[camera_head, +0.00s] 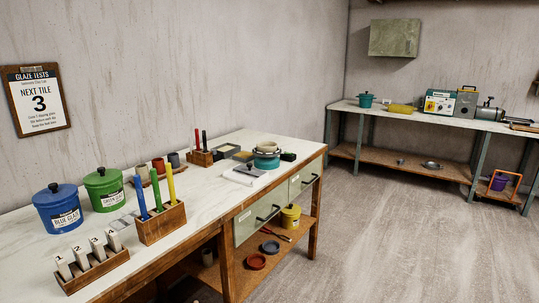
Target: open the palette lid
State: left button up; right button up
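A flat white box (245,175) lies near the front edge of the light-topped workbench (205,190). It looks closed, with a small dark part on top, and may be the palette with its lid. Its inside is not visible. Neither of my grippers is in view.
A teal pot with bowls (266,160) stands right behind the white box. A dark tray (227,150) is behind it to the left. Blue (58,208) and green (103,189) jars and a wooden tool block (161,222) are nearer. Open floor (400,220) lies right of the bench.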

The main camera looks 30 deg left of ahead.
aim_at(248, 170)
jog(key=i+l+u, duration=0.1)
jog(key=i+u, duration=0.35)
jog(key=i+l+u, duration=0.4)
jog(key=i, duration=0.15)
jog(key=i+u, duration=0.2)
jog(key=u, duration=0.2)
jog(key=i+l+u, duration=0.15)
jog(key=u, duration=0.25)
jog(key=i+l+u, duration=0.15)
jog(key=u, duration=0.25)
